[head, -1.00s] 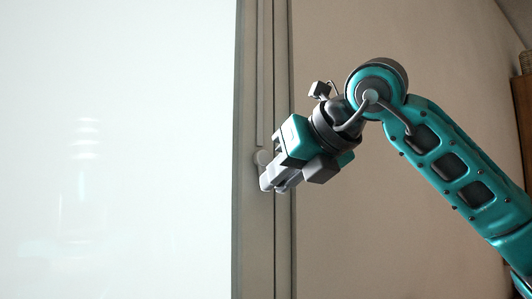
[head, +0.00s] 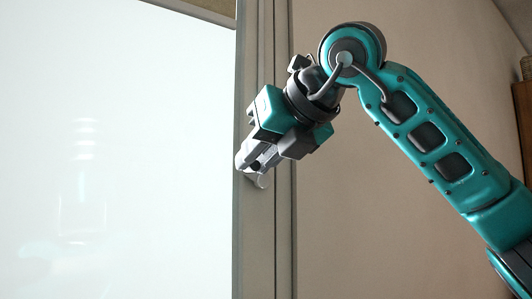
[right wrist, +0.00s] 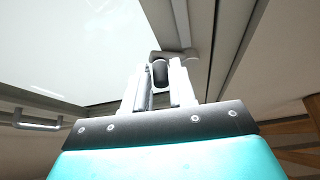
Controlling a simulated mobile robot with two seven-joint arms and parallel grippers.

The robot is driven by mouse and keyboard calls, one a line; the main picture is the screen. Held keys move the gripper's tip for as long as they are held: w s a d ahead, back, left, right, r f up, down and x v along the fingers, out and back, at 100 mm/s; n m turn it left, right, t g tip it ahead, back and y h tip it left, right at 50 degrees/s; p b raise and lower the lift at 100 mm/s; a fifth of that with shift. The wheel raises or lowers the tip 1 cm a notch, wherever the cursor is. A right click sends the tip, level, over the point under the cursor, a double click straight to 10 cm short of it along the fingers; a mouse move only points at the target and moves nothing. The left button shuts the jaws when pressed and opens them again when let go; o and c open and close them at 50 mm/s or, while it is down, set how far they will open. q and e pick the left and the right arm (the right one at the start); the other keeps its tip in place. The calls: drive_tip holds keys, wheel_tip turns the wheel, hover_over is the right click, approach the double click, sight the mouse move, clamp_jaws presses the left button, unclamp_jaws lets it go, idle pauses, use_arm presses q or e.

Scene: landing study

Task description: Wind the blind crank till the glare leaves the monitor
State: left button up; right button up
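My right gripper (head: 248,163) is at the grey frame post beside the bright window. In the right wrist view, its two fingers (right wrist: 160,85) stand on either side of the dark knob (right wrist: 160,73) of the crank, closed on it. The pale crank arm (right wrist: 173,55) runs across just beyond the fingertips. In the head view, a pale rounded part of the crank (head: 262,181) shows just below the fingers; the rest is hidden behind the gripper. A tan strip with a grey edge, apparently the blind (head: 205,10), shows at the window's top. The monitor and my left gripper are not in view.
The bright window (head: 110,150) fills the left of the head view, with faint reflections. A plain beige wall (head: 370,220) lies right of the post. Brown furniture (head: 523,120) stands at the far right. A metal bar handle (right wrist: 38,122) shows in the right wrist view.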

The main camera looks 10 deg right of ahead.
drive_tip(key=shift+o, duration=0.7)
drive_tip(key=shift+f, duration=0.1)
drive_tip(key=shift+o, duration=1.3)
drive_tip(key=shift+f, duration=0.1)
drive_tip(key=shift+s+d+b, duration=0.3)
drive_tip(key=shift+s+b, duration=0.35)
drive_tip(key=shift+s, duration=0.25)
drive_tip(key=shift+s+d+b, duration=0.25)
drive_tip(key=shift+s, duration=0.4)
drive_tip(key=shift+s+d+b, duration=0.2)
drive_tip(key=shift+s+b, duration=0.05)
drive_tip(key=shift+s, duration=0.35)
drive_tip(key=shift+s+d+b, duration=0.25)
drive_tip(key=shift+s, duration=0.4)
